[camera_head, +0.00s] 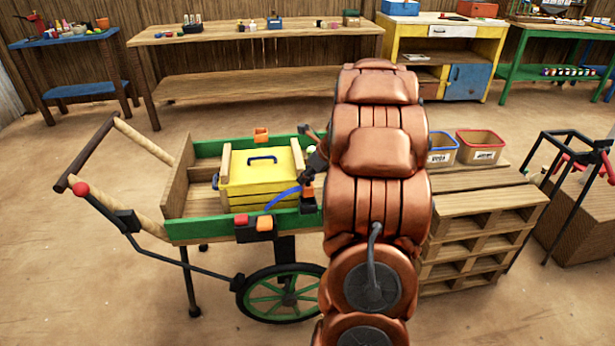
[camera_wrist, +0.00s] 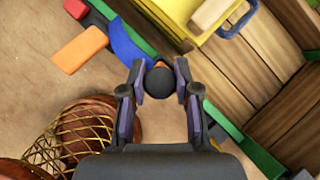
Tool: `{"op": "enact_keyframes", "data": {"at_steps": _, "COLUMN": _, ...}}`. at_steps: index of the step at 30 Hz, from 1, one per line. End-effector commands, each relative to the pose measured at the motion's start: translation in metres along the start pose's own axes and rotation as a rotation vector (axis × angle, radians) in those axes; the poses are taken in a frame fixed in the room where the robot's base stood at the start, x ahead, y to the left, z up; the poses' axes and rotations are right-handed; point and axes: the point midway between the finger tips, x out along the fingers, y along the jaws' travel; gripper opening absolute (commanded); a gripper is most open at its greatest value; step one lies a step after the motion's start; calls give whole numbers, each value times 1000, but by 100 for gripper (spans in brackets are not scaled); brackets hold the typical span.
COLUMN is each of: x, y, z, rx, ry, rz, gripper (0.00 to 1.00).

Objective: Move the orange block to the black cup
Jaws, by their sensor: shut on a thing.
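An orange block (camera_head: 265,223) sits at the near green side of the cart, beside a red block (camera_head: 240,220) and above a dark box-like part (camera_head: 245,234). The orange block also shows at the upper left of the wrist view (camera_wrist: 80,50), apart from my gripper. My gripper (camera_wrist: 160,78) is shut on a dark round thing (camera_wrist: 160,84), with a bit of orange just beyond it. I cannot tell whether this is the black cup. In the head view, a small orange piece (camera_head: 307,191) shows beside my gripper, which my arm partly hides.
A yellow crate (camera_head: 235,188) with a blue handle stands in the wooden cart, and a blue curved strip (camera_head: 283,198) lies beside it. Another orange piece (camera_head: 261,134) is at the cart's far side. Pallets (camera_head: 480,215) with two bins stand right of my arm.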

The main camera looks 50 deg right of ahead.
Motion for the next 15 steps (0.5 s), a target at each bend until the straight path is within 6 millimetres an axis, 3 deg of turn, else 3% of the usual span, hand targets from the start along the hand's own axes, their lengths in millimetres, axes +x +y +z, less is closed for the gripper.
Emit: {"op": "enact_keyframes", "data": {"at_steps": 15, "x": 32, "y": 1, "z": -20, "rx": 1, "ry": -1, "rz": 2, "gripper": 0}}
